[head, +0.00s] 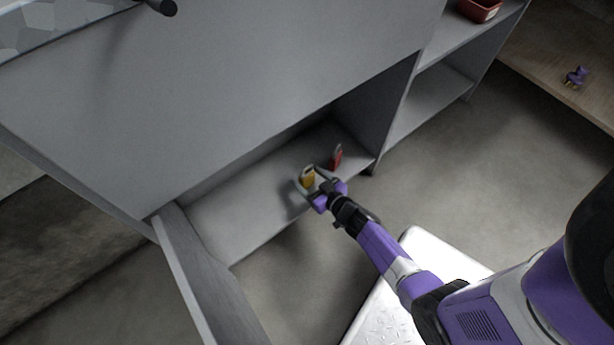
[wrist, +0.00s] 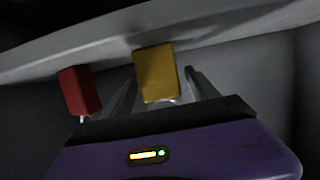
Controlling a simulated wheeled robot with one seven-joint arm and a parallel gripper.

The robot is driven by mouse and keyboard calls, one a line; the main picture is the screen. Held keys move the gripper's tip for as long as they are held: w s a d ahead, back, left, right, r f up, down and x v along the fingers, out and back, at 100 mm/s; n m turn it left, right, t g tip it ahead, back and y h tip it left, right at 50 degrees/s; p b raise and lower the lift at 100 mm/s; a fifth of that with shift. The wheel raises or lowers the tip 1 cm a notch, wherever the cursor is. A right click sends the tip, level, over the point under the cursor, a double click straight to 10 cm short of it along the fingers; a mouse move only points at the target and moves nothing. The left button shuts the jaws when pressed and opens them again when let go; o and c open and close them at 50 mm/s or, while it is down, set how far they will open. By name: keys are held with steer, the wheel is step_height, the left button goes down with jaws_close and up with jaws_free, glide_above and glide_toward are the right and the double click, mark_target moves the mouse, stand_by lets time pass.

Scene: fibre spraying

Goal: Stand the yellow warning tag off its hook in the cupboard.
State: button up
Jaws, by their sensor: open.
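The yellow warning tag (head: 308,179) is inside the open low cupboard (head: 232,212). In the wrist view the yellow tag (wrist: 156,73) shows as a yellow block with a small pale piece at its lower edge. My gripper (head: 318,188) reaches into the cupboard at the tag. Its two fingers (wrist: 160,88) are open, one on each side of the yellow tag, with a gap visible on the right. I cannot make out the hook, or whether the tag hangs or rests on something.
A red tag (head: 337,157) is close by, right of the yellow one; in the wrist view the red tag (wrist: 79,91) is left of my fingers. An open door (head: 203,270) stands at the cupboard's left. A red bin (head: 480,9) sits on the upper right shelf.

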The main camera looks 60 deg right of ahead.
steer(key=p+v, duration=0.4)
steer(key=v, duration=0.7)
steer(key=s+a+r+n+y, duration=0.1)
steer(key=s+a+r, duration=0.3)
steer(key=r, duration=0.2)
steer(key=s+a+r+n, duration=0.1)
steer(key=s+a+r, duration=0.3)
steer(key=a+r, duration=0.15)
steer(key=s+a+r+y, duration=0.1)
steer(key=s+a+r, duration=0.2)
steer(key=r, duration=0.9)
steer(key=s+a+r+n+y, duration=0.1)
steer(key=a+r, duration=0.4)
steer(key=r, duration=0.6)
steer(key=shift+s+a+r+t+y, duration=0.15)
steer(key=shift+s+r+t+y, duration=0.3)
steer(key=shift+s, duration=0.75)
step_height(320, 180, up, 34)
steer(key=p, duration=3.4)
